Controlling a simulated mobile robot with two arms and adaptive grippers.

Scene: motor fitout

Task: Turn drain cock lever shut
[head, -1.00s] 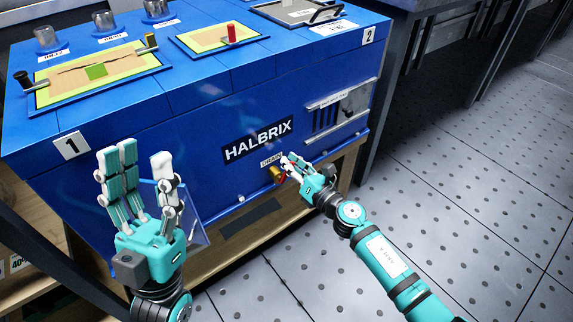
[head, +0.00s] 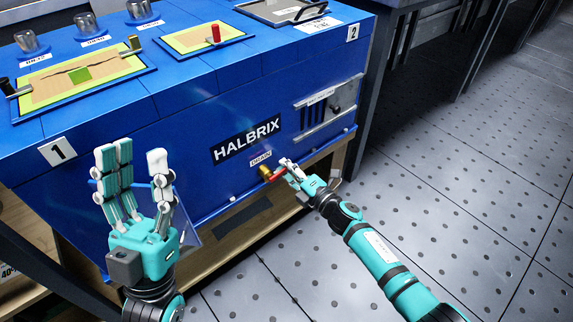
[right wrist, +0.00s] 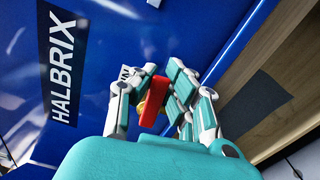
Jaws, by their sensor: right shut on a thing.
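The drain cock has a brass body (head: 265,172) low on the blue front panel, just under the DRAIN label (head: 260,158). Its red lever (head: 278,175) sticks out to the right of the brass body, toward my right gripper (head: 290,168). In the right wrist view the red lever (right wrist: 152,98) stands between the fingers, and my right gripper (right wrist: 150,95) is shut on it. The brass body is mostly hidden there. My left gripper (head: 138,180) is raised in front of the panel's left part, open and empty.
The blue HALBRIX bench (head: 200,90) carries trays and metal cups on top. A slotted panel (head: 325,108) is to the right of the cock. A wooden shelf (head: 225,240) lies below. The perforated floor (head: 450,180) at the right is clear.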

